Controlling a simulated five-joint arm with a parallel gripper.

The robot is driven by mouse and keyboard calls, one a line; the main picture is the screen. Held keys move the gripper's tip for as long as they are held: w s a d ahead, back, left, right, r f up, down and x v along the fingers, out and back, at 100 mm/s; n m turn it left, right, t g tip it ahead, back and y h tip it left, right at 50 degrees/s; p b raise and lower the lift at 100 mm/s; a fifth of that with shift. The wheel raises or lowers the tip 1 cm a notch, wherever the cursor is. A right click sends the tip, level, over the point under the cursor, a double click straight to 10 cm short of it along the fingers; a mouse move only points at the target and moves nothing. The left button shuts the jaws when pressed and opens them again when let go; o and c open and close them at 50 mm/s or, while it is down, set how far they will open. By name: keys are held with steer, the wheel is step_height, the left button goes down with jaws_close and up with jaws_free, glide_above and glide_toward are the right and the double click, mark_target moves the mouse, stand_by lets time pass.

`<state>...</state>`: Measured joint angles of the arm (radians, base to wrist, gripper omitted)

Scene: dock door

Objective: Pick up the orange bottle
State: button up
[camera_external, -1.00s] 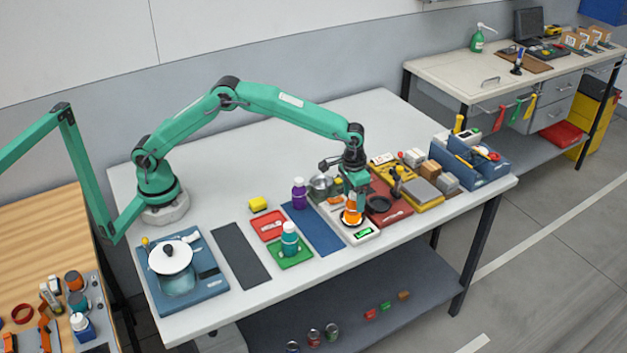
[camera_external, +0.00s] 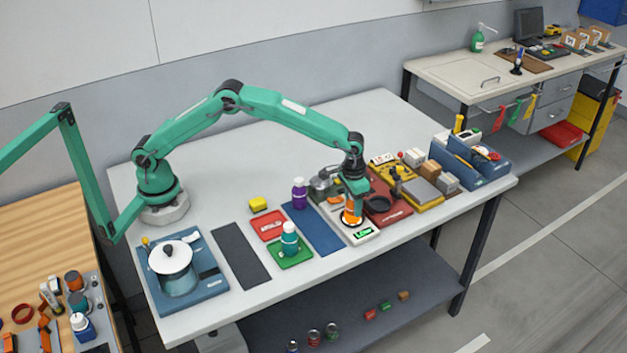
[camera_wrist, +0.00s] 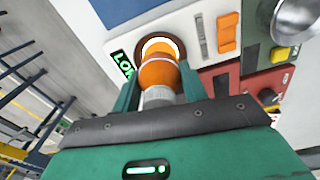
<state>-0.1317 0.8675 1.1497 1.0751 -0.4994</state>
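The orange bottle (camera_external: 350,217) stands upright on a white device with a green lit display, near the front edge of the main table. In the wrist view the bottle (camera_wrist: 158,72) shows its orange body, a pale band and a grey-white cap. My gripper (camera_external: 353,203) points down over the bottle from above. In the wrist view the fingers of my gripper (camera_wrist: 159,80) are on either side of the bottle, spread apart. The fingertips look very close to its body; whether they touch it is not clear. The bottle's base rests in a bright ring.
A purple bottle (camera_external: 299,194) stands to the left, and a green bottle (camera_external: 289,240) stands on a green mat. A metal pot (camera_external: 321,185) sits behind my gripper.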

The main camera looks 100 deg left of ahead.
steer(key=c, duration=0.4)
steer(key=shift+r, duration=0.15)
steer(key=shift+r, duration=0.5)
step_height(320, 180, up, 3)
steer(key=shift+r, duration=0.1)
steer(key=s+d+r, duration=0.1)
steer(key=d+r, duration=0.1)
steer(key=d, duration=0.1)
steer(key=s+d+r, duration=0.2)
steer(key=d, duration=0.2)
steer(key=s+d+r, duration=0.1)
steer(key=d+r, duration=0.1)
steer(key=d, duration=0.1)
steer(key=shift+s+d+r, duration=0.3)
steer(key=shift+d, duration=0.1)
